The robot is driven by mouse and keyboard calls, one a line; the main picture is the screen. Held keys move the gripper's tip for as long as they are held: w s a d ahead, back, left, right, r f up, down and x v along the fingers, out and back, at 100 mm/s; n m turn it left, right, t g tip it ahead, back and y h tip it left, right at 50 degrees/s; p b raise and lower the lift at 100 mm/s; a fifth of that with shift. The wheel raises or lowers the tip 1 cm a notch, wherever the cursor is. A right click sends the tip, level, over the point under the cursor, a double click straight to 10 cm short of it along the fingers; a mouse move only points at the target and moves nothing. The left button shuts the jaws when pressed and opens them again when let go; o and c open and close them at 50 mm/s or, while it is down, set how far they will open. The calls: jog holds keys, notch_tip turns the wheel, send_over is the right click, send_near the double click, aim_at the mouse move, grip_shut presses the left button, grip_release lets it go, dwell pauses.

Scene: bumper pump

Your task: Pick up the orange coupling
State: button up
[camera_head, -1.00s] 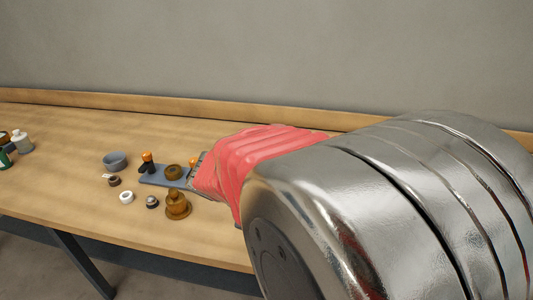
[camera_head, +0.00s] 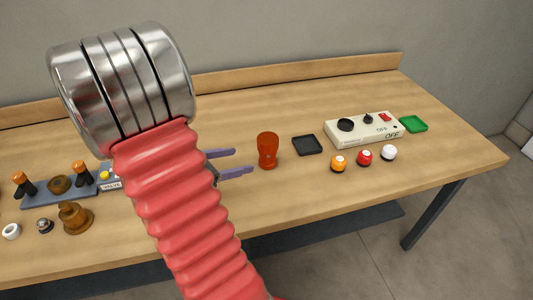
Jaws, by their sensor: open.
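A small orange round piece with a white top (camera_head: 339,163), which looks like the orange coupling, sits on the table in front of the control box. A red piece (camera_head: 365,157) and a white piece (camera_head: 388,153) of similar shape stand in a row to its right. My gripper (camera_head: 244,160) is open and empty, with its two purple-grey fingers pointing right. It is well to the left of the orange piece. A translucent red-orange waisted object (camera_head: 268,150) stands just beyond the fingertips, between them and the orange piece. My red-sleeved arm hides the table's left middle.
A white control box (camera_head: 364,131) with knobs and a red switch stands at right, beside a green tray (camera_head: 413,124). A black square tray (camera_head: 307,145) lies left of it. A blue-grey plate (camera_head: 60,193) and a brown fitting (camera_head: 75,217) are at left. The table's front right is clear.

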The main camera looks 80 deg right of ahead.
aim_at(262, 156)
jog(key=x, duration=0.7)
jog(key=shift+s+d+f, duration=0.2)
jog(key=shift+s+d, duration=0.05)
jog(key=shift+d, duration=0.05)
jog(key=shift+s+d+f, duration=0.15)
jog(key=shift+s+d, duration=0.05)
jog(key=shift+d, duration=0.1)
jog(key=shift+x, duration=2.6)
jog(key=shift+w+d, duration=0.15)
jog(key=shift+w, duration=0.05)
jog(key=c, duration=1.3)
